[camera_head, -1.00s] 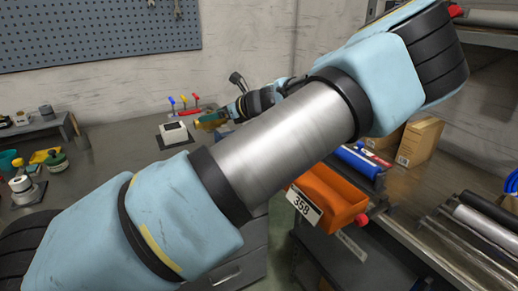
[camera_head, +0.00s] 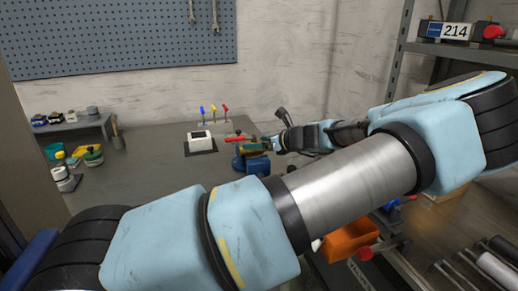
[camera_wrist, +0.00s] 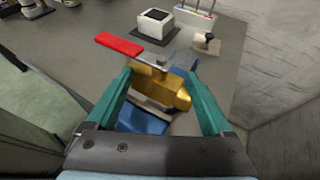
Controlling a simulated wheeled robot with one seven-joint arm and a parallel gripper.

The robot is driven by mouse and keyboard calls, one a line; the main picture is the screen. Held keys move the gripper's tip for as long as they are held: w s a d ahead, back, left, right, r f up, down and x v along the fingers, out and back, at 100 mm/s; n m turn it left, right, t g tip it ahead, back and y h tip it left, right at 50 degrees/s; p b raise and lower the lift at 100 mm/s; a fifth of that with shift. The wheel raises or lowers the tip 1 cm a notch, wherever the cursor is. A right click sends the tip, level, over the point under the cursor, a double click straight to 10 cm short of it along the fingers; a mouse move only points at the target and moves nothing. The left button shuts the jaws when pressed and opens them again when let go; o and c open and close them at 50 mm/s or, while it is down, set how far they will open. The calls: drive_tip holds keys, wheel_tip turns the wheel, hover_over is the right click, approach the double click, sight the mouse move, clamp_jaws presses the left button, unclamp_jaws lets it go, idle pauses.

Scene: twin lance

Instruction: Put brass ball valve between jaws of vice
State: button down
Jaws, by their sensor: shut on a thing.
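The brass ball valve (camera_wrist: 170,92) has a red lever handle that points to the left in the wrist view. My gripper (camera_wrist: 158,82) is shut on the valve, with one teal finger on each side of it. The blue vice (camera_wrist: 140,121) shows below and behind the valve, partly hidden by it. In the head view the vice (camera_head: 250,163) stands on the bench, with the valve's red handle (camera_head: 235,139) just above it. I cannot tell whether the valve touches the vice or sits between its jaws.
The grey bench (camera_head: 150,165) holds a white box (camera_head: 201,142) and a rack of small coloured-handled tools (camera_head: 214,114) behind the vice. Pots stand at the left. An orange bin (camera_head: 350,240) and shelving (camera_head: 460,50) are at the right. My arm hides much of the front.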

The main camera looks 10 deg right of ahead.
drive_tip(key=shift+f, duration=1.25)
drive_tip(key=shift+f, duration=0.1)
unclamp_jaws()
drive_tip(key=b+v, duration=0.3)
drive_tip(key=v, duration=0.9)
